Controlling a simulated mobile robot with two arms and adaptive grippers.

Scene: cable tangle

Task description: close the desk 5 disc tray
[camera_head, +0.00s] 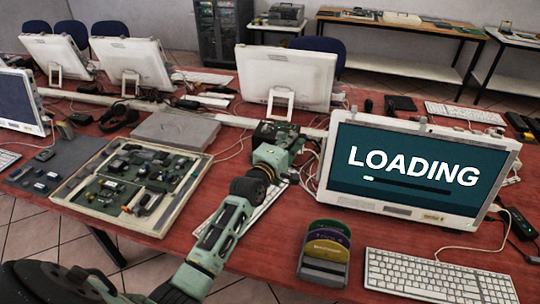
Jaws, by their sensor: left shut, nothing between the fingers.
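A white all-in-one computer (483,208) stands at the right of the red desk, its screen reading LOADING. I cannot make out a disc tray on it, open or shut; its left side is partly behind my arm. My left gripper (287,138) is just left of the screen's left edge, over the desk. It is shut with nothing in it. Its fingertips are small and hard to see. A grey holder (322,272) with several coloured discs stands in front of the computer. My right gripper is not in view.
A white keyboard (435,275) lies at the front right. A shallow case of electronic parts (180,192) and a grey mat (50,178) lie to the left. More white monitors (290,75) stand behind. Loose cables run around the computer. Bare red desk shows left of the disc holder.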

